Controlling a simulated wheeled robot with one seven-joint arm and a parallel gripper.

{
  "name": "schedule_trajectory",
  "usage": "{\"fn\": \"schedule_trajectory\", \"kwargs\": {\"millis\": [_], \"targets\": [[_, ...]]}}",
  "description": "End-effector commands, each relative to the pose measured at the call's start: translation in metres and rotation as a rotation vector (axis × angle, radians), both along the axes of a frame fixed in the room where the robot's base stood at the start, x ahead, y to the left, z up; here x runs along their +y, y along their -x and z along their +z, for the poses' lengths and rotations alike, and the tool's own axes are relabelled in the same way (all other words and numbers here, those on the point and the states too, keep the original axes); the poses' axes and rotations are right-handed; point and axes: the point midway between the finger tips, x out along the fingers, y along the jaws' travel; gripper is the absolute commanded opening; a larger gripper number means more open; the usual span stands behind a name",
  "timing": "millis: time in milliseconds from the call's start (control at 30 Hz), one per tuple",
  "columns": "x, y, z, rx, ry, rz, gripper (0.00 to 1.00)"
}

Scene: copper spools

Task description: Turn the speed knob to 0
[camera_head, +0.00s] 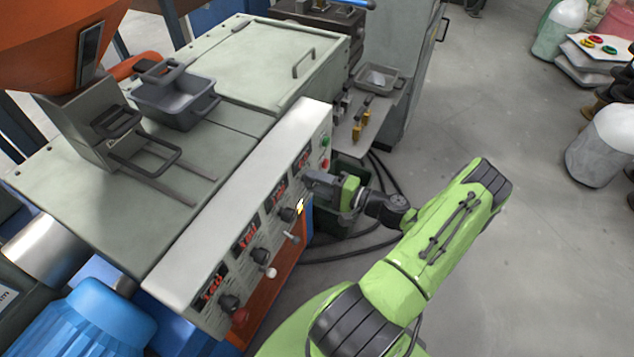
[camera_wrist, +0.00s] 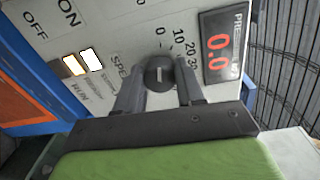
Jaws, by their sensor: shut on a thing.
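In the wrist view the speed knob (camera_wrist: 158,72) is a round black knob with a white pointer line, on the pale control panel (camera_wrist: 120,25). My gripper (camera_wrist: 160,84) has one finger on each side of the knob and is shut on it. Part of the SPEED label shows left of the knob, and a scale with 0, 10, 20, 30 runs to its right. The red display (camera_wrist: 217,46) beside it reads 0.0. In the head view my gripper (camera_head: 312,180) reaches the panel's right part and hides the knob.
In the head view several other black knobs, such as one (camera_head: 229,303) at the lower left, and red displays line the panel front. A lit switch (camera_wrist: 90,58) sits left of the knob in the wrist view. A grey tray (camera_head: 190,100) stands on the machine top. Open floor lies right.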

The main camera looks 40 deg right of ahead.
Motion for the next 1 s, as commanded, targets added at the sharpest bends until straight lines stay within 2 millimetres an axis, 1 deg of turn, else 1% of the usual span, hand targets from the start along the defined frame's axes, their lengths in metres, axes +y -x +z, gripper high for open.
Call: {"fn": "schedule_trajectory", "kwargs": {"millis": [133,167,300,567,667,767,1000], "targets": [[0.000,0.001,-0.002,0.005,0.001,0.000,0.07],[0.000,0.001,-0.002,0.005,0.001,0.001,0.42],[0.000,0.000,-0.001,0.004,0.000,0.000,0.63],[0.000,0.001,-0.001,0.002,0.000,0.000,0.63],[-0.004,0.009,0.000,0.002,0.000,-0.003,0.63],[-0.011,0.029,0.001,0.003,0.000,-0.005,0.63],[-0.035,0.095,0.004,0.003,0.002,-0.006,0.63]]}}
